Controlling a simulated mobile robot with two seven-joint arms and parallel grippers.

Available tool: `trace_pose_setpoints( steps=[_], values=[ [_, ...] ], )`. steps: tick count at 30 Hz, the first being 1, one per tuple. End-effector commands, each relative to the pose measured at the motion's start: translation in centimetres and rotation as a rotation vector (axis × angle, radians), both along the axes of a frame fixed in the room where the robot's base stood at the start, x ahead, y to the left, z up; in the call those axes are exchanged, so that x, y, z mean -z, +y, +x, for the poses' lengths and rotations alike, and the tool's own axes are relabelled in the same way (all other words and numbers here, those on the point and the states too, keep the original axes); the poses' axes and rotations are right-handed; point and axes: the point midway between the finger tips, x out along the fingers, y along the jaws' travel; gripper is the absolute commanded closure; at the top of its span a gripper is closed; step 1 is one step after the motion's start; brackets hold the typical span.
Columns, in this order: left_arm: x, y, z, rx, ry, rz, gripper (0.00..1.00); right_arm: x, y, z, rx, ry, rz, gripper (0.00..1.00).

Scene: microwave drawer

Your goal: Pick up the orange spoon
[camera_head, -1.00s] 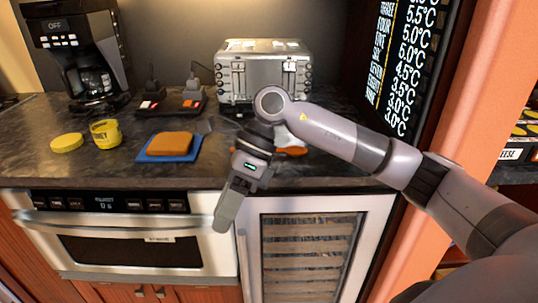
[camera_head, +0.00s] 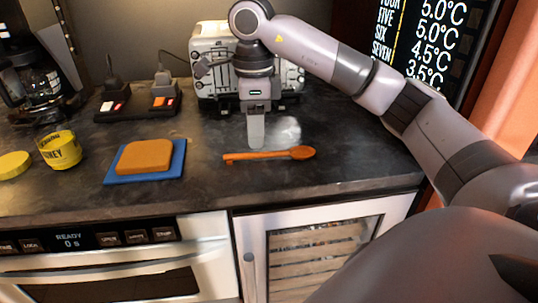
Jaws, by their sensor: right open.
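The orange spoon (camera_head: 270,155) lies flat on the dark counter, its bowl to the right and its handle end to the left. My right gripper (camera_head: 256,143) points down just above or behind the spoon's handle, left of its middle. It is open and empty. Its fingers overlap in this view, so the gap between them is hidden. I cannot tell whether the fingertips touch the counter. My left gripper does not show.
A toaster (camera_head: 215,60) stands behind my right gripper. A blue board (camera_head: 180,165) with an orange-brown slice (camera_head: 144,155), a yellow jar (camera_head: 60,150) and its lid (camera_head: 14,165) are left. The dark counter (camera_head: 340,150) is clear right of the spoon.

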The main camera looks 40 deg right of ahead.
Motion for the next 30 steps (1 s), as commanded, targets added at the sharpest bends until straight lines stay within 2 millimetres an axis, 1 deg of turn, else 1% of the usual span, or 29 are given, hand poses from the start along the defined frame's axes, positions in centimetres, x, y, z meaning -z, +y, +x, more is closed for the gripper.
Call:
trace_pose_setpoints(
  steps=[2, 6, 9, 12, 17, 18, 20, 21, 22, 30],
  values=[
    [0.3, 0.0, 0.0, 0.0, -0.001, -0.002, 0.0, 1.3, 0.2, 0.1, -0.003, 0.004, 0.001, 0.55],
    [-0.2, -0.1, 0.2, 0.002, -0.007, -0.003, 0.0, 3.3, 0.3, 0.2, -0.002, 0.004, -0.001, 0.55],
    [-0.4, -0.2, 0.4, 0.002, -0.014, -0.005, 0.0, 4.3, 0.3, 0.3, -0.001, 0.002, -0.001, 0.55],
    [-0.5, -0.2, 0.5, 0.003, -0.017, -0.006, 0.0, 4.6, 0.3, 0.3, -0.001, 0.0, 0.0, 0.55],
    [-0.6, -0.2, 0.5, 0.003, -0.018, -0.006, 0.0, 4.6, 0.3, 0.3, -0.001, 0.0, 0.0, 0.55],
    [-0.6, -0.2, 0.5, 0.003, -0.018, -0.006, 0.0, 4.6, 0.3, 0.3, -0.001, 0.0, 0.0, 0.62],
    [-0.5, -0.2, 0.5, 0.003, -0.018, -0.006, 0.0, 4.6, 0.3, 0.3, -0.001, 0.0, 0.0, 0.81],
    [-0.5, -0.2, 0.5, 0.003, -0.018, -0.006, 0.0, 4.6, 0.3, 0.3, -0.001, 0.0, 0.0, 0.94],
    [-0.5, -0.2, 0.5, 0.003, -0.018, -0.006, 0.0, 4.6, 0.3, 0.3, -0.001, 0.0, 0.0, 1.0],
    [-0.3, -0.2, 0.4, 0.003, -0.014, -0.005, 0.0, 4.5, 0.3, 0.3, -0.001, -0.001, 0.001, 1.0]
  ],
)
